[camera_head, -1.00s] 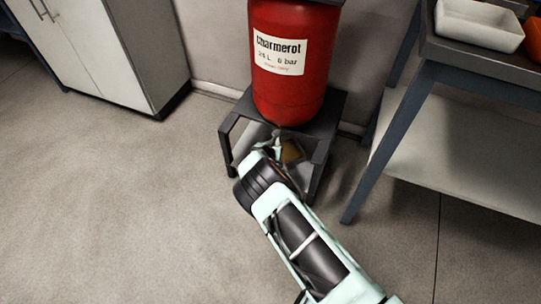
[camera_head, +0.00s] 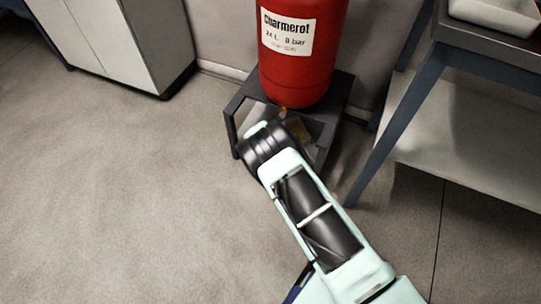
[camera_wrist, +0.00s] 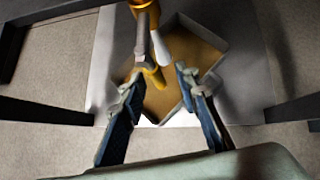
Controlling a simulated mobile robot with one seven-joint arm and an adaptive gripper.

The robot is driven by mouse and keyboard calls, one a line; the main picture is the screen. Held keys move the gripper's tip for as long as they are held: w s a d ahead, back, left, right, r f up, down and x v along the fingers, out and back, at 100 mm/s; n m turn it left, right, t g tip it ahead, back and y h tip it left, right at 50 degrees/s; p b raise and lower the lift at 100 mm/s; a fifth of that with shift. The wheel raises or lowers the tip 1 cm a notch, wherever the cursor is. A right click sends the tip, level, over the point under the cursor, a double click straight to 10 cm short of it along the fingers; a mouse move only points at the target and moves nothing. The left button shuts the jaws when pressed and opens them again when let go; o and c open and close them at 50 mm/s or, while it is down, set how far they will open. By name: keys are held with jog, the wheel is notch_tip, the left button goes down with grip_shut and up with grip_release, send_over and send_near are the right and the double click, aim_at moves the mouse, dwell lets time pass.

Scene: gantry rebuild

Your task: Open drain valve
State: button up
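The red tank (camera_head: 300,65), labelled Charmerot, stands upright on a dark metal stand (camera_head: 335,97). Below it, in the wrist view, hangs a drain valve (camera_wrist: 143,38) with a brass top, a grey body and a yellow lower part (camera_wrist: 154,77). A pale, lever-like piece is beside the grey body. My gripper (camera_wrist: 159,78) is open under the tank. The yellow part shows between its fingertips, closer to the left finger; contact cannot be told. In the head view my arm hides the gripper and most of the valve.
Dark stand legs flank my gripper. A workbench (camera_head: 475,52) with a lower shelf stands right, a white cabinet (camera_head: 150,45) left. The floor in front is free.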

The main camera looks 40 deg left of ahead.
jog(key=s+d, duration=0.5)
jog(key=s, duration=0.6)
jog(key=shift+r, duration=0.3)
jog(key=shift+d, duration=0.1)
